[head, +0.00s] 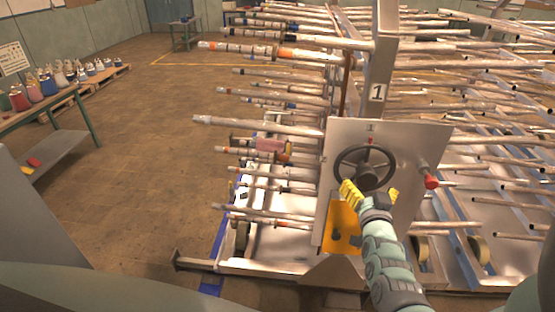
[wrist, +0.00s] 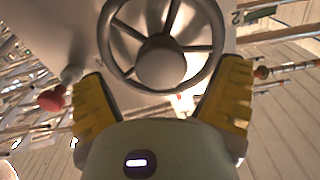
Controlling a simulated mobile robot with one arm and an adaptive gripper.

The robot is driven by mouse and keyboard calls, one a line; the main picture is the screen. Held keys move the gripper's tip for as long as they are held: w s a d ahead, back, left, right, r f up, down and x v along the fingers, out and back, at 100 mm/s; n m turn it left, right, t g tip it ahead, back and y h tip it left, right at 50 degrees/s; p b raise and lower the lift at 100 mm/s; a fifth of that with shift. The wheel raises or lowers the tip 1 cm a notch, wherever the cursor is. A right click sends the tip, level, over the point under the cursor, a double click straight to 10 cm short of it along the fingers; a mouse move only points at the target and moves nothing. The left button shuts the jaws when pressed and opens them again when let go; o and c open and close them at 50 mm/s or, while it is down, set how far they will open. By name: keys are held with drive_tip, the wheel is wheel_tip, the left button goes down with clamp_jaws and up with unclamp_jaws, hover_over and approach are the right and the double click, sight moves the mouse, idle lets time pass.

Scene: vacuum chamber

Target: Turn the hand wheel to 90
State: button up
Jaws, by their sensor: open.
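The hand wheel (head: 364,168) is a dark ring with spokes and a round hub, mounted on a pale metal panel (head: 415,145). A small red mark shows above it on the panel. In the wrist view the wheel (wrist: 162,68) fills the top middle. My gripper (head: 370,192) is at the wheel's lower edge in the head view. Its yellow fingers are spread apart in the wrist view (wrist: 162,100), one on each side of the wheel's near rim, with nothing held. Whether a finger touches the rim is unclear.
A red-tipped knob (head: 431,181) sticks out right of the wheel; it also shows in the wrist view (wrist: 52,98). Racks of long metal tubes surround the panel. A table with bottles (head: 45,95) stands at left. The floor (head: 150,150) between is clear.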

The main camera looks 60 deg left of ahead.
sight(367, 184)
drive_tip(key=shift+p+x, duration=0.3)
drive_tip(key=shift+x, duration=1.35)
drive_tip(key=shift+s, duration=0.1)
drive_tip(key=shift+c, duration=0.2)
drive_tip(key=c, duration=1.3)
drive_tip(key=b, duration=0.3)
drive_tip(key=shift+f, duration=0.2)
